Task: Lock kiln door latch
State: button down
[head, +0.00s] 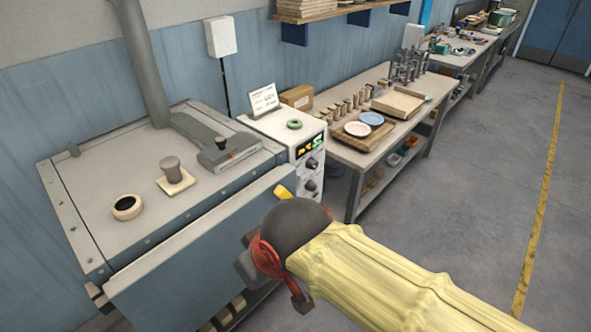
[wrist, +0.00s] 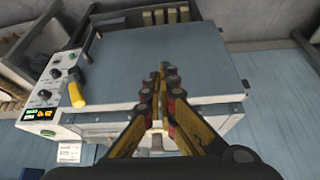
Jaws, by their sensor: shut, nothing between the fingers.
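The kiln (head: 95,205) stands at the left with its blue door (head: 200,245) on the front. The door also shows in the wrist view (wrist: 120,60) as a flat blue-grey panel. The yellow latch handle (head: 283,192) is at the door's right edge beside the control panel, partly hidden by my arm. In the wrist view the handle (wrist: 76,93) slants beside the panel's knobs. My gripper (wrist: 165,72) is shut and empty in front of the door, apart from the handle, which lies to its left. In the head view my wrist mostly hides the fingers.
The control panel (head: 309,160) has a lit display and knobs. A workbench (head: 345,150) with pottery stands beyond the kiln. The floor at right is clear.

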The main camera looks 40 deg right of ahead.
jog(key=shift+s+a, duration=0.1)
jog(key=shift+s, duration=0.1)
jog(key=shift+w+r, duration=0.1)
jog(key=w+d+r+m+g+p, duration=0.2)
jog(key=w+d+r+m+p, duration=0.2)
jog(key=w+d+r+p, duration=0.25)
jog(key=w+d+r+m+g+p, duration=0.25)
jog(key=w+d+m+p, duration=0.2)
jog(key=w+d, duration=0.35)
jog(key=w+d+f+m+y+p, duration=0.1)
jog(key=w+d+f+m+p, duration=0.1)
jog(key=d, duration=0.5)
jog(key=w+d+f+m+g+y+p, duration=0.1)
jog(key=w+d+f+m+p, duration=0.1)
jog(key=d+p, duration=0.3)
jog(key=w+d+f+m+p, duration=0.2)
jog(key=d+f+m+p, duration=0.1)
jog(key=d, duration=0.7)
jog(key=shift+w+d+m+y+p, duration=0.25)
jog(key=shift+d+m+y+p, duration=0.15)
jog(key=shift+m, duration=0.45)
jog(key=shift+f, duration=0.2)
